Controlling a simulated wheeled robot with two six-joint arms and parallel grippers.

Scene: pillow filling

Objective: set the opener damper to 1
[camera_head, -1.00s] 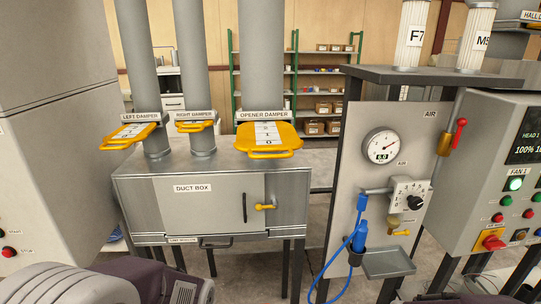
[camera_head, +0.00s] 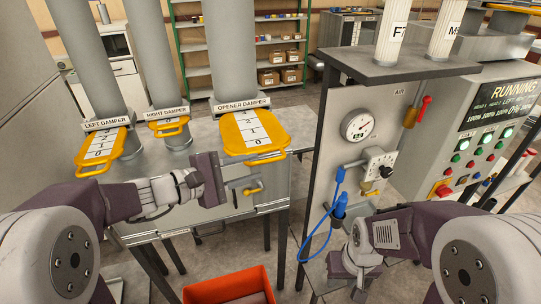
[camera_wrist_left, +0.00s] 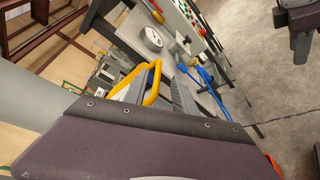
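The opener damper (camera_head: 272,127) is a yellow-rimmed slide plate with a white strip reading 2, 1, 0. It sticks out toward me from the right-hand pipe, below its label (camera_head: 243,104). Its front handle loop also shows in the left wrist view (camera_wrist_left: 154,84). My left gripper (camera_head: 222,180) is just below and left of that handle in the head view. In the left wrist view its two grey fingers stand apart, with the yellow handle seen between their tips; I cannot tell whether they touch it. My right gripper (camera_head: 350,280) hangs low near the blue hose, its fingers unclear.
The left damper (camera_head: 90,160) and right damper (camera_head: 182,128) are similar yellow slides to the left. The duct box (camera_head: 265,175) is below, partly hidden by my left arm. An air panel (camera_head: 345,100) with a gauge stands right. An orange bin (camera_head: 205,290) is at the bottom.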

